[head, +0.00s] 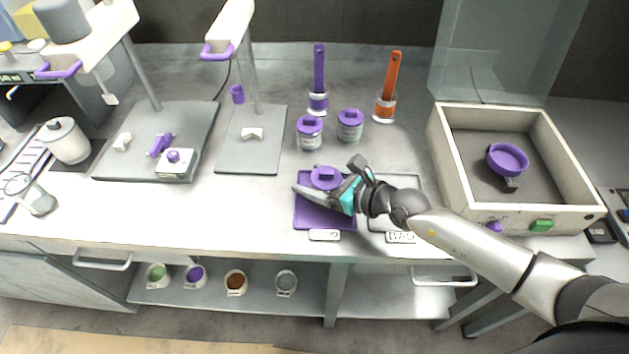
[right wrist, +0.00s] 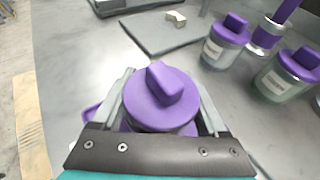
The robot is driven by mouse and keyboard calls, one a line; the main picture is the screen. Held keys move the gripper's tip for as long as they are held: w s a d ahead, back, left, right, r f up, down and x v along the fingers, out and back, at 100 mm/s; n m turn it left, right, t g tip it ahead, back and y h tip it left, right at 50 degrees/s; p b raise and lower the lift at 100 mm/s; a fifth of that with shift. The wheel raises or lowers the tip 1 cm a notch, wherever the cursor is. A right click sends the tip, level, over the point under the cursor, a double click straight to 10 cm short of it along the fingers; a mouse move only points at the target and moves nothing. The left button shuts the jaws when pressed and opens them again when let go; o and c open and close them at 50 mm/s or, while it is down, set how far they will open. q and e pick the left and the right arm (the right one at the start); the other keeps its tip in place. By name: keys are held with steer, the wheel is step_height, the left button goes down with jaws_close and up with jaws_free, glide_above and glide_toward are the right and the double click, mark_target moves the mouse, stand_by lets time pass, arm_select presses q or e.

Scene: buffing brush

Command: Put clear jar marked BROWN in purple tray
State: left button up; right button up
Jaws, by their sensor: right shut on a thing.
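A jar with a purple lid (head: 325,176) is held by my right gripper (head: 328,191) at the purple tray (head: 311,219). In the right wrist view the jar's lid (right wrist: 158,100) sits between the two fingers of the gripper (right wrist: 160,112), which are shut on its sides. Its label is hidden, so I cannot read the marking. A sliver of the purple tray (right wrist: 90,113) shows beside the left finger. I cannot tell whether the jar's base touches the tray. My left gripper is not in view.
Two more purple-lidded jars (head: 309,133) (head: 349,126) stand behind the tray, near a purple-handled brush (head: 319,80) and an orange-handled brush (head: 389,85). A grey tray (head: 408,183) lies right of the purple one, partly under my arm. An open box (head: 517,160) stands farther right.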

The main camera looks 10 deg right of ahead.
steer(key=shift+r, duration=0.1)
steer(key=o, duration=1.5)
steer(key=shift+f, duration=0.2)
steer(key=shift+r, duration=0.1)
steer(key=shift+s+d+r, duration=0.1)
steer(key=shift+r, duration=0.05)
steer(key=p+v, duration=0.1)
steer(key=v, duration=0.8)
steer(key=shift+s+d, duration=0.3)
steer(key=shift+v, duration=0.95)
steer(key=shift+a+r, duration=0.1)
steer(key=shift+r, duration=0.05)
